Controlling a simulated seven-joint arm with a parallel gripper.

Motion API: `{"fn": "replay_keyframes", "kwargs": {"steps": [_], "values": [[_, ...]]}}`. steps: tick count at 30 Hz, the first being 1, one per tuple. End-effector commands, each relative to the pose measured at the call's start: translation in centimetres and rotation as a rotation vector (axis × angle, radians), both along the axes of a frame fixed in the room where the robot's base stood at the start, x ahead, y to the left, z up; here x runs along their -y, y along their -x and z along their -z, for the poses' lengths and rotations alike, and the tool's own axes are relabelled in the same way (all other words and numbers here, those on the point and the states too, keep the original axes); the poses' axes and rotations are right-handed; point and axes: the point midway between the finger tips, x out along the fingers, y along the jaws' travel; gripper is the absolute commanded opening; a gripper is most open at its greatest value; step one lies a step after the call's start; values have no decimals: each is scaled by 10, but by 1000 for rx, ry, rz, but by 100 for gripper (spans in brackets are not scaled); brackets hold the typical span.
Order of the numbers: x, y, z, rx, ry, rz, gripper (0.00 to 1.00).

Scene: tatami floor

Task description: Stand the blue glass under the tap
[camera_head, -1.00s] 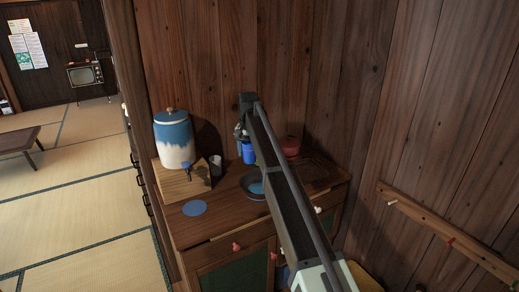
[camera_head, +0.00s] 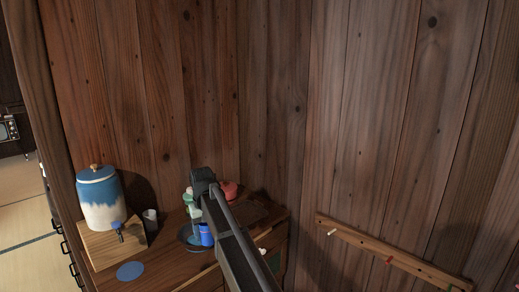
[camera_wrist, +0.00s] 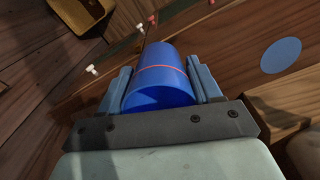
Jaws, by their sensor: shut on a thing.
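A red pot (camera_head: 229,189) is behind my arm. Wooden walls close off the back and right. A peg rail (camera_head: 385,258) is on the right wall.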

Motion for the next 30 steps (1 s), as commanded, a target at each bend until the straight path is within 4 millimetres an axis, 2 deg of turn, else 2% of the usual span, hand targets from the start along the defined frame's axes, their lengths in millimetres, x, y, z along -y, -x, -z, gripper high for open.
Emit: {"fn": "replay_keyframes", "kwargs": {"steps": [1,6,15,24,30], "values": [[28,19,9,0,0,14,29],[101,48,29,1,-1,82,29],[211,85,53,0,0,225,29],[298,93,66,1,-1,361,29],[334,91,69,1,-1,420,29]]}}
